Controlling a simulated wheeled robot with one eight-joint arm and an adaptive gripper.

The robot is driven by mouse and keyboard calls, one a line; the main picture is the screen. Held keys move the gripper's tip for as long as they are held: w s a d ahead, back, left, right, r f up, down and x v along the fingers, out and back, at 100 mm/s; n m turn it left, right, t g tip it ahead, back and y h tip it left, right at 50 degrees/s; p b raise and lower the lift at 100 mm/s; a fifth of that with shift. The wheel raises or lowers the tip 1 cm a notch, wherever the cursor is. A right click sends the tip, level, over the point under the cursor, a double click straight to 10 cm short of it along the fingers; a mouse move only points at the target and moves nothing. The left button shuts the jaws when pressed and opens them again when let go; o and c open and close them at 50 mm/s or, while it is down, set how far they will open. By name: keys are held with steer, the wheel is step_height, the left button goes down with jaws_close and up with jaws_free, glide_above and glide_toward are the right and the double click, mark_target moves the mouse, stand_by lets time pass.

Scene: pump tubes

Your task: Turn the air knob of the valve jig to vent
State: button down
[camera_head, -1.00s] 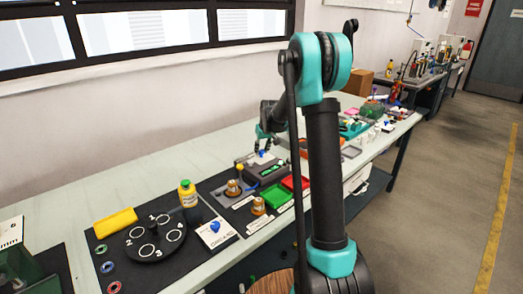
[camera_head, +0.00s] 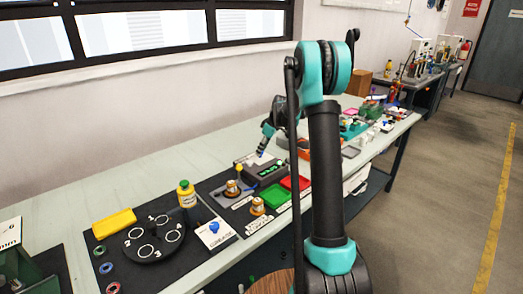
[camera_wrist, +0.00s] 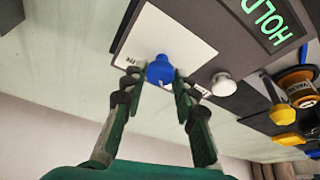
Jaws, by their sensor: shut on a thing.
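The valve jig (camera_head: 283,164) is a dark grey box on the bench, with a lit display (camera_wrist: 272,22) that reads "HOLD" in green. Its blue knob (camera_wrist: 160,70) sits on a white plate (camera_wrist: 176,38) beside the display. My gripper (camera_wrist: 162,76) has a fingertip on each side of the blue knob and is shut on it. In the head view my gripper (camera_head: 262,152) reaches down to the jig from behind. The plate's lettering is partly covered by my fingers, and the knob's pointer direction is hard to tell.
A white round button (camera_wrist: 223,85) stands close to my right finger. Brass-coloured fittings (camera_head: 232,188) stand in front of the jig. Green (camera_head: 275,194) and red (camera_head: 297,182) trays lie nearby. The bench behind is clear.

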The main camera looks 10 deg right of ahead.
stand_by(0.3)
steer(key=c, duration=1.2)
jaws_free()
steer(key=shift+r, duration=0.1)
steer(key=v, duration=1.1)
steer(key=shift+d+r, duration=0.15)
steer(key=shift+r, duration=0.25)
steer(key=s+f+m+h, duration=0.1)
steer(key=s+f+m, duration=0.2)
steer(key=s, duration=1)
steer(key=s+f+m+t+h, duration=0.1)
steer(key=s+f+m, duration=0.3)
steer(key=s, duration=1)
steer(key=s+f+m+h, duration=0.1)
steer(key=s+f+m, duration=0.3)
steer(key=s, duration=0.9)
steer(key=shift+s+f+t+h, duration=0.15)
steer(key=shift+s+f+h, duration=0.05)
steer(key=shift+f, duration=0.55)
steer(key=shift+s+f+t+h, duration=0.15)
steer(key=shift+s+f+h, duration=0.05)
steer(key=shift+f, duration=0.5)
